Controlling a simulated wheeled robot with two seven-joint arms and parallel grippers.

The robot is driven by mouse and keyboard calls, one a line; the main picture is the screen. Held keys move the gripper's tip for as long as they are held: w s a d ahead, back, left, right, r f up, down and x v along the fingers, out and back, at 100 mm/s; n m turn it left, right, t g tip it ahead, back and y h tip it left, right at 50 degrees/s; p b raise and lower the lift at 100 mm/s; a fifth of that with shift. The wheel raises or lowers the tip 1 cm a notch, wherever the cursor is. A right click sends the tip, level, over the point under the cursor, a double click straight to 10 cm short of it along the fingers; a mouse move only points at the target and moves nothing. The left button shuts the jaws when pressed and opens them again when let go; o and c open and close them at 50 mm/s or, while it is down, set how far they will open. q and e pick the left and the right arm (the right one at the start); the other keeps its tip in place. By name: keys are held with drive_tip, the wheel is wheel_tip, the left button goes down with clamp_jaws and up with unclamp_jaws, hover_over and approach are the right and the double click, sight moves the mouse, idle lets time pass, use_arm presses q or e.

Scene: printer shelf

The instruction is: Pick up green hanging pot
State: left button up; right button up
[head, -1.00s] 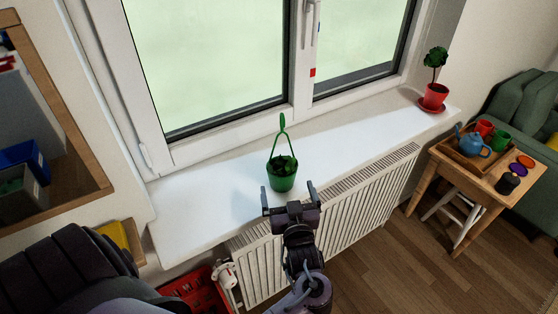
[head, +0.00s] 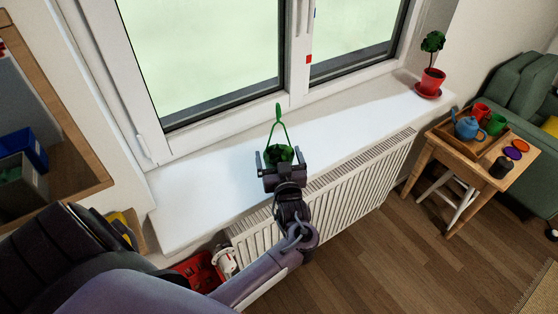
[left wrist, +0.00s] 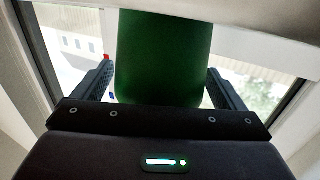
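In the head view my left gripper (head: 279,157) covers most of the pot's body. In the left wrist view the pot (left wrist: 164,55) fills the middle, between the two fingers of my left gripper (left wrist: 159,75). The fingers are open, one on each side, with a small gap showing at both sides of the pot. My right gripper is not in view.
The windowsill (head: 205,205) is clear on both sides of the pot, with the window behind. A radiator (head: 350,195) is below it. A red potted plant (head: 431,80) stands at the sill's far right. A wooden side table (head: 452,160) with a tea set stands at the right.

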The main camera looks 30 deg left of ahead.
use_arm(q)
drive_tip(key=shift+a, duration=0.1)
drive_tip(key=c, duration=1)
drive_tip(key=shift+c, duration=0.2)
drive_tip(key=shift+w+r, duration=0.1)
